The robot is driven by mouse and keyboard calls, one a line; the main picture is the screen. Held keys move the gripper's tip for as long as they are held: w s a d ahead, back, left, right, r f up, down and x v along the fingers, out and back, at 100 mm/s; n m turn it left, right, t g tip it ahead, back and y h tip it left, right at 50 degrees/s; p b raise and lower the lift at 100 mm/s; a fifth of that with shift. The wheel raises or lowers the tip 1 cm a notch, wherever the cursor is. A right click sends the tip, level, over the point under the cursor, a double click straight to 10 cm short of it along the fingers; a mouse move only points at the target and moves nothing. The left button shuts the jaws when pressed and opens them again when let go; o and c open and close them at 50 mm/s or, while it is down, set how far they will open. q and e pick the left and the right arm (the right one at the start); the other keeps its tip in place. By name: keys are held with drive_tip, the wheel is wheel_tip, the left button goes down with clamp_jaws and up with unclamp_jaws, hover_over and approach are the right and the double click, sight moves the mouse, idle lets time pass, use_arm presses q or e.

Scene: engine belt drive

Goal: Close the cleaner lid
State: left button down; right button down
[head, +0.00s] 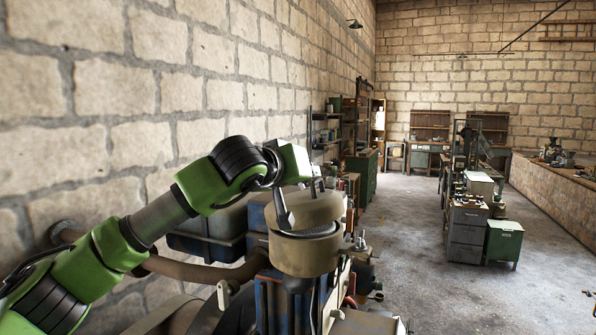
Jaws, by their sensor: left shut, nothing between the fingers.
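The cleaner (305,257) is a beige round canister on top of the engine, in the lower middle of the head view. Its lid (318,208) is a beige round cap above the canister, tilted a little. A dark gap shows between the lid and the canister rim, so the lid stands partly open. My left gripper (286,222) is shut and empty, pointing down. Its fingertips overlap the lid's left front side in the picture; I cannot tell if they touch it. They hide a small part of the lid. My right gripper is not in view.
The engine (270,300) with a brown hose (205,272) lies below and left of the cleaner. A stone block wall (140,90) runs close along the left. Cabinets (467,232) stand farther off at the right, with open floor (405,225) between.

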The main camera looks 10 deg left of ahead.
sight(320, 197)
use_arm(q)
drive_tip(key=shift+s+d+f+m+b, duration=0.1)
drive_tip(key=shift+d+f+m+b, duration=0.35)
drive_tip(key=shift+d+f, duration=0.3)
drive_tip(key=shift+d+f+b, duration=0.3)
drive_tip(key=shift+f+b, duration=0.2)
drive_tip(key=shift+s+d+f, duration=0.1)
drive_tip(key=shift+f, duration=0.1)
drive_tip(key=shift+s, duration=0.1)
